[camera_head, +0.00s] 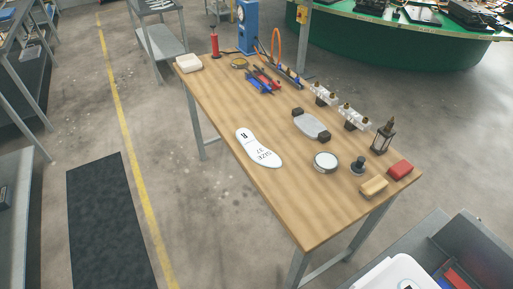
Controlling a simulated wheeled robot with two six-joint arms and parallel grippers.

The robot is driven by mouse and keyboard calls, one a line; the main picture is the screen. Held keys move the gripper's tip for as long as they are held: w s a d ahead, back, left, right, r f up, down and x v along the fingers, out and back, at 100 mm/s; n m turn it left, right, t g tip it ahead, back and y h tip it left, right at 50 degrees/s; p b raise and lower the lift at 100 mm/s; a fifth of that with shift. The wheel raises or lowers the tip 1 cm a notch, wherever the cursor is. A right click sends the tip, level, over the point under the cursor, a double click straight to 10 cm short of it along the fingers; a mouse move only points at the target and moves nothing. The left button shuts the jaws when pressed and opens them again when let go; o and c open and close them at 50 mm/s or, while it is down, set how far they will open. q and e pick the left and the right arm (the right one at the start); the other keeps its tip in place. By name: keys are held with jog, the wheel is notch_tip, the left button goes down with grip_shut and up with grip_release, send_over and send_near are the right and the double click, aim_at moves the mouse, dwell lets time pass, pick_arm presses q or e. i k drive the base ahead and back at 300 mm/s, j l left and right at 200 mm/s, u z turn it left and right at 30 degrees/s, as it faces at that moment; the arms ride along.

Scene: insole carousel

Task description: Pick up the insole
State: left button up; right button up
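A white insole (258,149) printed with "SIZE 37" and "R" lies flat near the left long edge of a wooden table (270,203). Nothing touches or covers it. Neither of my grippers shows in the head view.
On the table, right of the insole, are a grey oval tray with dark handles (311,125), a round white-topped tin (326,162), a black stamp-like object (358,166), a lantern (383,137), a tan brush (374,186) and a red block (400,170). The near left tabletop is clear.

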aim_at(260, 154)
jog(key=i+j, duration=0.25)
jog(key=j, duration=0.15)
jog(key=i+j, duration=0.3)
jog(key=j, duration=0.15)
jog(key=i+j, duration=0.25)
jog(key=j, duration=0.15)
jog(key=i+j, duration=0.3)
jog(key=j, duration=0.15)
jog(key=i+j, duration=0.25)
jog(key=j, duration=0.15)
